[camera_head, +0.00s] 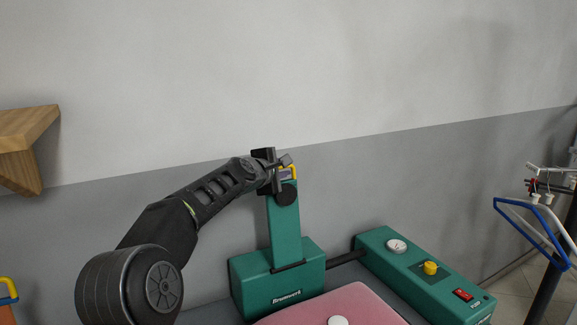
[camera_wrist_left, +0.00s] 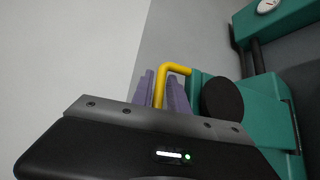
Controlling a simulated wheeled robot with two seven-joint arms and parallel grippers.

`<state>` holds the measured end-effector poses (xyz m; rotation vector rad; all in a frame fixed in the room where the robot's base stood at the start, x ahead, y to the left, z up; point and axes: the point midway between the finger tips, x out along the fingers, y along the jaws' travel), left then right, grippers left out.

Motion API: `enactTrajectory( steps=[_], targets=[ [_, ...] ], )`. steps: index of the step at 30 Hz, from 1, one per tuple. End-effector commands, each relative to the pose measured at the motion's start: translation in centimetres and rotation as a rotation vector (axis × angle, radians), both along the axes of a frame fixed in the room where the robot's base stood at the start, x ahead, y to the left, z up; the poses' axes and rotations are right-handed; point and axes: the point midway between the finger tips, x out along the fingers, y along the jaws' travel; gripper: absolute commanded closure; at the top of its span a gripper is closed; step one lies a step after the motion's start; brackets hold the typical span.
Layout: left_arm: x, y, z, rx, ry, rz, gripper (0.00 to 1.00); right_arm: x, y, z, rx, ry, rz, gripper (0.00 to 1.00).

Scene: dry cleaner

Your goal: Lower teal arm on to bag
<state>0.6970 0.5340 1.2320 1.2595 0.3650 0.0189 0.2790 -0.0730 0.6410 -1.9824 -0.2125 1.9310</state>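The teal arm (camera_head: 284,235) stands upright from a teal base block (camera_head: 275,285) in the head view. A bent yellow handle (camera_head: 294,171) is at its top, by a dark round disc. In the wrist view the yellow handle (camera_wrist_left: 177,68) stands between my left gripper's two grey-purple fingers (camera_wrist_left: 160,92). The fingers lie close against it on both sides. In the head view my left gripper (camera_head: 286,163) is at the top of the arm. A pink surface (camera_head: 335,303), possibly the bag, lies low in front of the base, cut off by the picture's edge. My right gripper is out of view.
A teal control box (camera_head: 400,262) with a gauge, yellow knob and red switch stands to the right, joined by a dark tube. A wooden shelf (camera_head: 25,135) juts from the wall at left. Blue and white hangers (camera_head: 530,230) hang at far right.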

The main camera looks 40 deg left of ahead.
Motion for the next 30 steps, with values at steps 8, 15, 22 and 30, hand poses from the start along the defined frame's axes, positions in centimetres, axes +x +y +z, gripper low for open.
enactTrajectory(
  steps=[8, 15, 22, 30],
  targets=[
    [0.07, 0.03, -0.12, 0.0, -0.001, 0.001, 0.8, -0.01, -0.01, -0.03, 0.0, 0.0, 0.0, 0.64],
    [0.07, 0.03, -0.12, 0.0, -0.001, 0.001, 0.93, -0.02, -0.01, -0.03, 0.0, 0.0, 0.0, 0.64],
    [0.07, 0.01, -0.14, 0.0, 0.0, 0.001, 1.0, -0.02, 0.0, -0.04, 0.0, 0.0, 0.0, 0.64],
    [0.07, 0.01, -0.15, -0.001, 0.0, 0.001, 1.0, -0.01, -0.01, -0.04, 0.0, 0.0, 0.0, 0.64]
  ],
)
